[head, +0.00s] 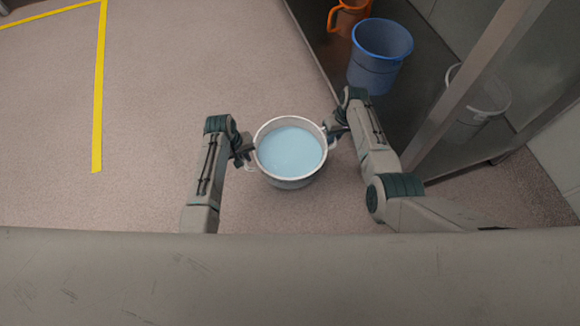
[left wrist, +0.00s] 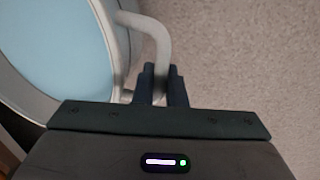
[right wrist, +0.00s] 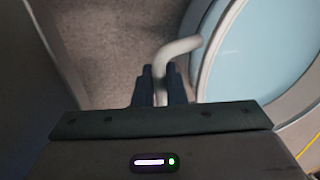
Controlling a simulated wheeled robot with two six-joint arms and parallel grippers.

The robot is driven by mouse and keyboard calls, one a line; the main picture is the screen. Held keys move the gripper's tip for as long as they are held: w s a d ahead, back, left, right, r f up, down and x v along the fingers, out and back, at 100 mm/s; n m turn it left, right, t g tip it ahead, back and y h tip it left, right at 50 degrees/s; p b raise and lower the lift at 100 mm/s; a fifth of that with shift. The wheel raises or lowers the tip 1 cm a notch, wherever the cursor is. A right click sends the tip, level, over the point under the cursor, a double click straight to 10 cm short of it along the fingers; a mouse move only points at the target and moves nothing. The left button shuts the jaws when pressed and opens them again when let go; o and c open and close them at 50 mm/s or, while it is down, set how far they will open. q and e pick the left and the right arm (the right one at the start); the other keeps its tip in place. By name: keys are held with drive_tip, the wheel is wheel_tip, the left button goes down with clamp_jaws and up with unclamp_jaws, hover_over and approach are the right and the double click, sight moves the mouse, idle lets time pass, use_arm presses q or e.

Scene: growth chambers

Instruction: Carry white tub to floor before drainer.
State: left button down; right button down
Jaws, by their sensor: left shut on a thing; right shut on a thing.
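The white tub (head: 291,183) is round, upright and filled with light blue liquid. It is in front of me in the head view, between my two grippers. My left gripper (head: 246,152) is shut on its left handle; in the left wrist view the fingers (left wrist: 160,82) pinch the handle (left wrist: 160,45). My right gripper (head: 334,131) is shut on its right handle; in the right wrist view the fingers (right wrist: 160,85) pinch that handle (right wrist: 180,47). I cannot tell how high the tub is above the floor (head: 200,60). I cannot clearly pick out the drainer.
A dark low platform (head: 325,45) on the right bears a blue bucket (head: 375,75) and an orange jug (head: 347,18). A metal post (head: 480,85) stands by my right arm, with a pale, see-through container (head: 470,120) behind it. Yellow floor tape (head: 99,90) is at left; the floor there is clear.

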use_arm(q)
drive_tip(key=shift+w, duration=0.1)
use_arm(e)
drive_tip(key=shift+w, duration=0.1)
